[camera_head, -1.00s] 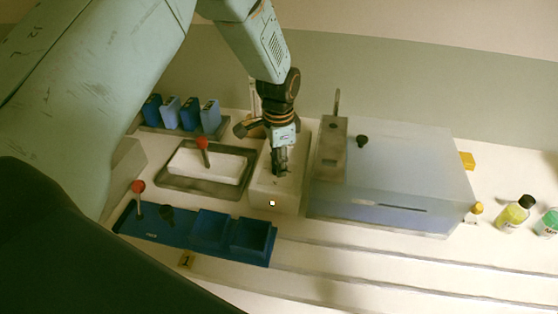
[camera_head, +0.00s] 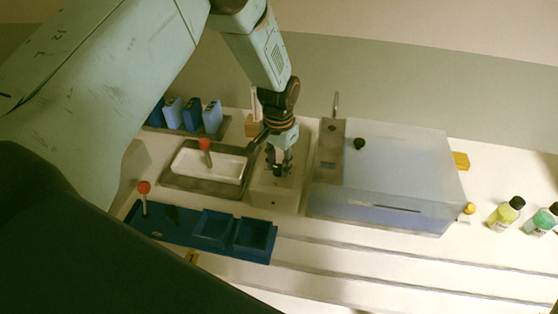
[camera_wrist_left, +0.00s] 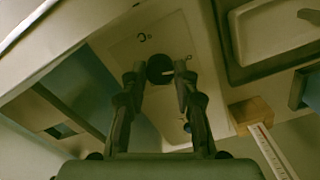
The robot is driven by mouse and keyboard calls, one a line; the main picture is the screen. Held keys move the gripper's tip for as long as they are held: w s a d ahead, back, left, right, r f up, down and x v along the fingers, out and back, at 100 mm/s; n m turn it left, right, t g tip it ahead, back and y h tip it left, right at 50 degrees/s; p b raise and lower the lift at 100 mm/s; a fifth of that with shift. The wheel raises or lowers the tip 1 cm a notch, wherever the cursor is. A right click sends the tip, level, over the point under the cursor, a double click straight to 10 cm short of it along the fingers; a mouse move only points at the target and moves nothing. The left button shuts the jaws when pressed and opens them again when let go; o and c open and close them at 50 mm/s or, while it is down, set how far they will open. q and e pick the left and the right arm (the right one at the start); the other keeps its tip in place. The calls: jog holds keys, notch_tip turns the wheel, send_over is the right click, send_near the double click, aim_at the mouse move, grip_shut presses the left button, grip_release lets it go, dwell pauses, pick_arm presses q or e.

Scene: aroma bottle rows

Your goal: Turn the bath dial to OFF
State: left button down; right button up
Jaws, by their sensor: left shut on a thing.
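The bath dial (camera_wrist_left: 158,66) is a dark round knob on top of a pale box (camera_head: 262,197) that stands left of the bath. My left gripper (camera_head: 278,170) points down over this box. In the left wrist view its two fingers (camera_wrist_left: 160,76) are on either side of the dial and shut on it. A pale line shows at the dial's right edge, near the right fingertip. Small dark marks lie on the panel around the dial, too small to read. In the head view the fingers mostly hide the dial. My right gripper is not in view.
The bath (camera_head: 400,175) with a translucent lid stands close on the right. A white tray (camera_head: 217,165) with a red-knobbed tool is close on the left. A blue rack (camera_head: 160,228) lies in front, blue bottles (camera_head: 192,115) behind, yellow and green bottles (camera_head: 505,212) far right.

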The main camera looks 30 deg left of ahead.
aim_at(278, 168)
pick_arm(q)
jog(key=shift+s+f+n, duration=0.15)
jog(key=shift+s+n, duration=0.05)
jog(key=shift+n, duration=0.1)
jog(key=c, duration=1)
grip_release()
jog(key=shift+w, duration=0.1)
jog(key=shift+w+r, duration=0.15)
jog(key=shift+r, duration=0.5)
notch_tip(278, 168, up, 11)
jog(key=shift+f, duration=0.1)
jog(key=shift+s, duration=0.2)
